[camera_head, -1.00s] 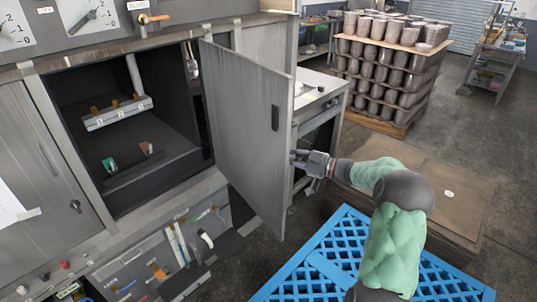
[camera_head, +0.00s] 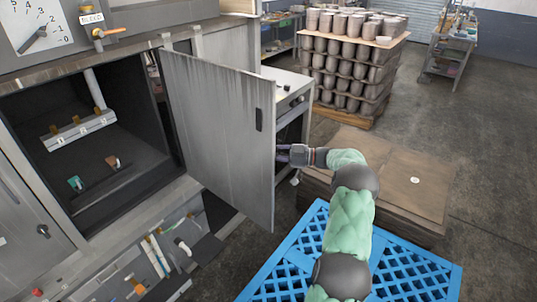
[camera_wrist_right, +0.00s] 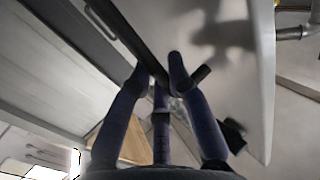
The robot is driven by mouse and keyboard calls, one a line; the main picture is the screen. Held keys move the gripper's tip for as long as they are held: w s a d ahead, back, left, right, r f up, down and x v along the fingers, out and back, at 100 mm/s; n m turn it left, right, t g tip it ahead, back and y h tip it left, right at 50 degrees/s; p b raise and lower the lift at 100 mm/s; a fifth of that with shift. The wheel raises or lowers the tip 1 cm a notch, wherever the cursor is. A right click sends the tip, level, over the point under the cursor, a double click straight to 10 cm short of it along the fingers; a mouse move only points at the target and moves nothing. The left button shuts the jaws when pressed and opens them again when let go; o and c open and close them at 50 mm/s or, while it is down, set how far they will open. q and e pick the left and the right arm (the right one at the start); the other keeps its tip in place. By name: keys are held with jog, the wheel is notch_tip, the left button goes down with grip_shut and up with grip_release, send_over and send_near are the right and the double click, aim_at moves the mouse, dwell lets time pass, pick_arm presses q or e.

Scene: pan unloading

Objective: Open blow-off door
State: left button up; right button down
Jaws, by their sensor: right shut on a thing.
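The blow-off door (camera_head: 215,130) is a large grey metal panel. It stands swung out from the machine beside the dark chamber opening (camera_head: 90,130), with a dark slot (camera_head: 259,120) near its free edge. My right gripper (camera_head: 283,154) is at that free edge, partly hidden behind the panel. In the right wrist view my right gripper's fingers (camera_wrist_right: 160,72) close around a dark bar, the door handle (camera_wrist_right: 133,38), beside a pale panel. My left gripper is not in view.
A blue slatted pallet (camera_head: 290,265) lies below my right arm. A brown stack of boards (camera_head: 400,190) and a pallet of grey pots (camera_head: 350,75) stand to the right. A low cabinet (camera_head: 290,95) is behind the door. Bare floor lies further right.

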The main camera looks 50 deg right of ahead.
jog(key=shift+w+r, duration=0.1)
jog(key=shift+r, duration=0.15)
jog(key=c, duration=1.4)
grip_release()
jog(key=shift+c, duration=0.2)
jog(key=shift+o, duration=1.4)
jog(key=shift+w+a+f, duration=0.1)
jog(key=shift+a, duration=0.05)
jog(key=v, duration=1.2)
